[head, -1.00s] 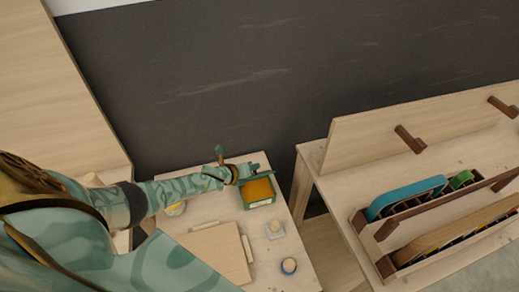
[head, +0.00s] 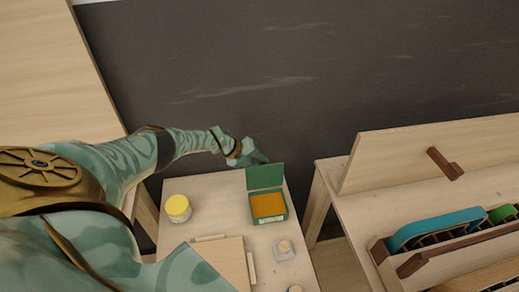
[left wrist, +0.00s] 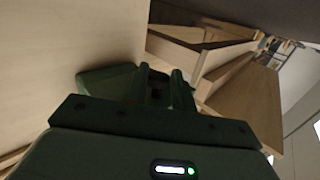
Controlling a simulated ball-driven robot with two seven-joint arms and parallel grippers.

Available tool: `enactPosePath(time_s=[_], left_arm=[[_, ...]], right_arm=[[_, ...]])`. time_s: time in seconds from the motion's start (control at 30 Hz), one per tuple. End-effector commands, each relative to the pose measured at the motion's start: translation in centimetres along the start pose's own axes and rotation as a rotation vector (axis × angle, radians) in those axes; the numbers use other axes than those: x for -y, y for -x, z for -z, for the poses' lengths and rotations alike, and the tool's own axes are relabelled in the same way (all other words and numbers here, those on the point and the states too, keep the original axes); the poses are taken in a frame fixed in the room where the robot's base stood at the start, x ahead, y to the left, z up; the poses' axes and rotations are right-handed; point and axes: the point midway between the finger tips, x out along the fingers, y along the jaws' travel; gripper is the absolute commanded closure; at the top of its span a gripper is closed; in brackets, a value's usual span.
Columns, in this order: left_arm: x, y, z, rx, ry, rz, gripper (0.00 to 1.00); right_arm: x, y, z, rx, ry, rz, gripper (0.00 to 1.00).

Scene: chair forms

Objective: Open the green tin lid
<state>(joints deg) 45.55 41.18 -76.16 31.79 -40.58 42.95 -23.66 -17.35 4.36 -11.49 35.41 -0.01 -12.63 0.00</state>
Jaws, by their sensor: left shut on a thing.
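The green tin (head: 268,208) stands on the small wooden table and is filled with something orange. Its green lid (head: 265,178) stands roughly upright at the tin's far edge, so the tin is open. My left gripper (head: 258,158) is at the lid's upper left edge, shut on the lid. In the left wrist view the two fingers (left wrist: 160,88) point away, with a green flat piece, apparently the lid (left wrist: 100,80), beside and partly behind them. The exact grip is dark there. My right gripper is not in view.
A yellow-topped jar (head: 178,208), a wooden board (head: 222,262) and a small pale block with a round knob (head: 284,249) share the small table (head: 215,190). A wooden bench (head: 345,205) with a rack stands to the right. A dark wall (head: 300,70) is behind.

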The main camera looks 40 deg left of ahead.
Motion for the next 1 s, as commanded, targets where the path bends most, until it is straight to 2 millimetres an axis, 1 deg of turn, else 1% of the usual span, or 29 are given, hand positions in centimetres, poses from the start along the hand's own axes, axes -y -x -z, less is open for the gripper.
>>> enactPosePath(time_s=[0.03,0.2,0.7,0.73,0.8,1.0], left_arm=[[-0.68,-0.25,-0.20,0.004,-0.005,-0.009,1.00],[-0.81,-0.33,-0.52,0.003,-0.006,-0.010,1.00],[-0.93,-0.33,-0.57,0.002,-0.008,-0.013,1.00],[-0.94,-0.33,-0.57,0.002,-0.008,-0.013,0.69],[-0.90,-0.34,-0.56,0.001,-0.008,-0.013,0.52],[-0.66,-0.33,-0.60,0.001,-0.005,-0.007,0.52]], right_arm=[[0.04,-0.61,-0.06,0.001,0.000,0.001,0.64],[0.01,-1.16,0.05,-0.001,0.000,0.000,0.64],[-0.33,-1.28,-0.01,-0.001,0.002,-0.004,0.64],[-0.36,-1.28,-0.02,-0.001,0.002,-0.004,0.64],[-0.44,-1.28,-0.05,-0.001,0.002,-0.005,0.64],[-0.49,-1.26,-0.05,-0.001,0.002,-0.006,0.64]])
